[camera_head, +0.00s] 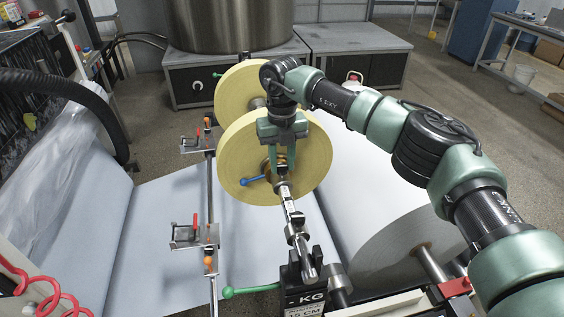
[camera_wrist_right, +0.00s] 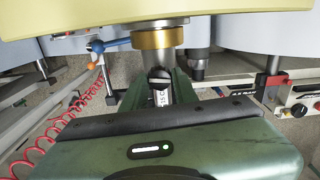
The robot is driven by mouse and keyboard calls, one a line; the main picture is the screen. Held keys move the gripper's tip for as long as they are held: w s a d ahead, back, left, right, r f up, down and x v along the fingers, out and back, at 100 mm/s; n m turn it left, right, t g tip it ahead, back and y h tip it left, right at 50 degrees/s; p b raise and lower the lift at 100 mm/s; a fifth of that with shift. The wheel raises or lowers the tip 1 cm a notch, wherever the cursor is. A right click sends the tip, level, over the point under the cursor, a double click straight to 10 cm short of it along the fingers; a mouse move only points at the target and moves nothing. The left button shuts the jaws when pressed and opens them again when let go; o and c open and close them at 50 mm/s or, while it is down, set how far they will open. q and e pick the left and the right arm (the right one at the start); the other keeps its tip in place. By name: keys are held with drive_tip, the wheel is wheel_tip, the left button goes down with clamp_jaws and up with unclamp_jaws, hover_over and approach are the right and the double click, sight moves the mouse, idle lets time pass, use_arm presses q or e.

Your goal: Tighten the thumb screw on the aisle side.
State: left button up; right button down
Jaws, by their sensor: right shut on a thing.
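My right gripper (camera_head: 284,172) points down in front of the near yellow roll (camera_head: 240,150), at the end of its shaft (camera_head: 284,190). Its fingers are closed around a small part there, which I take to be the thumb screw; the fingers mostly hide it. In the right wrist view, a brass collar (camera_wrist_right: 158,39) sits on the shaft just beyond the right gripper (camera_wrist_right: 160,80). A blue lever (camera_head: 252,181) sticks out left of the collar; it also shows in the right wrist view (camera_wrist_right: 112,43). My left gripper is not in view.
A second yellow roll (camera_head: 232,85) stands behind. A large white roll (camera_head: 390,225) lies to the right, under my arm. A black stand (camera_head: 303,298) and a green-handled lever (camera_head: 250,291) are in front.

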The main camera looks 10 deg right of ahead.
sight(282, 166)
drive_tip(key=shift+w+r, duration=0.1)
drive_tip(key=c, duration=1.1)
unclamp_jaws()
wheel_tip(282, 166, up, 8)
drive_tip(key=shift+f+b, duration=0.15)
drive_tip(key=shift+b, duration=0.75)
